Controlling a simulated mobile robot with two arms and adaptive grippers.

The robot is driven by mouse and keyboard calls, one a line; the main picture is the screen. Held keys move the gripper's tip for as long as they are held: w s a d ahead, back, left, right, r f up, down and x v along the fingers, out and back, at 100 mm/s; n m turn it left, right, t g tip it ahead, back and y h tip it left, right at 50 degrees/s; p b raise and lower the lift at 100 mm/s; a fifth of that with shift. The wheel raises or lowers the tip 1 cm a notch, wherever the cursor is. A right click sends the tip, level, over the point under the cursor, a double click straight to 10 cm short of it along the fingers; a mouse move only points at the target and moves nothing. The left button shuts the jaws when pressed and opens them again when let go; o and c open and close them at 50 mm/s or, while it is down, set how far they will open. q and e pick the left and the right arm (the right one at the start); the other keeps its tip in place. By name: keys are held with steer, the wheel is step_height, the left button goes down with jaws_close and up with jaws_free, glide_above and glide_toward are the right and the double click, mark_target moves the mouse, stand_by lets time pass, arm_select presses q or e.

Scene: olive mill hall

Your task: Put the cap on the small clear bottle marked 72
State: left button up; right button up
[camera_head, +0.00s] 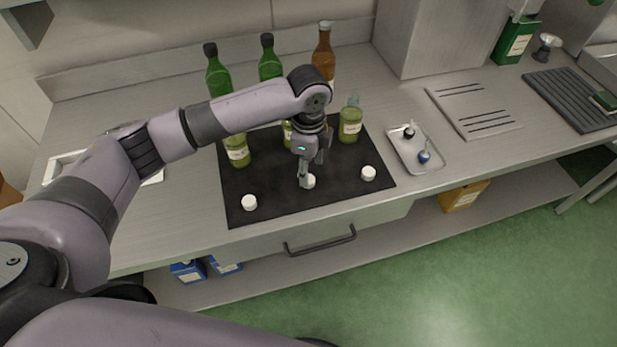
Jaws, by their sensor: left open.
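Three small clear bottles with yellow-green contents stand on a black mat (275,207): a left bottle (238,153), a middle bottle (287,134) mostly hidden behind my arm, and a right bottle (350,125). Their labels are too small to read, so I cannot tell which is marked 72. Three white caps lie along the mat's front: a left cap (249,203), a middle cap (311,181) and a right cap (368,173). My left gripper (304,182) points down, open, at the middle cap, its finger partly covering it. I cannot tell whether it touches the cap.
Dark green bottles (218,76) and a brown bottle (324,52) stand behind the mat. A metal tray (420,163) with small items lies to its right, near a slotted plate (473,108). Below the counter's front edge is a drawer handle (320,243).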

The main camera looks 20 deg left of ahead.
arm_select(q)
steer(key=shift+f+p, duration=0.35)
steer(key=shift+f, duration=1.5)
steer(key=shift+c, duration=0.2)
steer(key=c, duration=0.8)
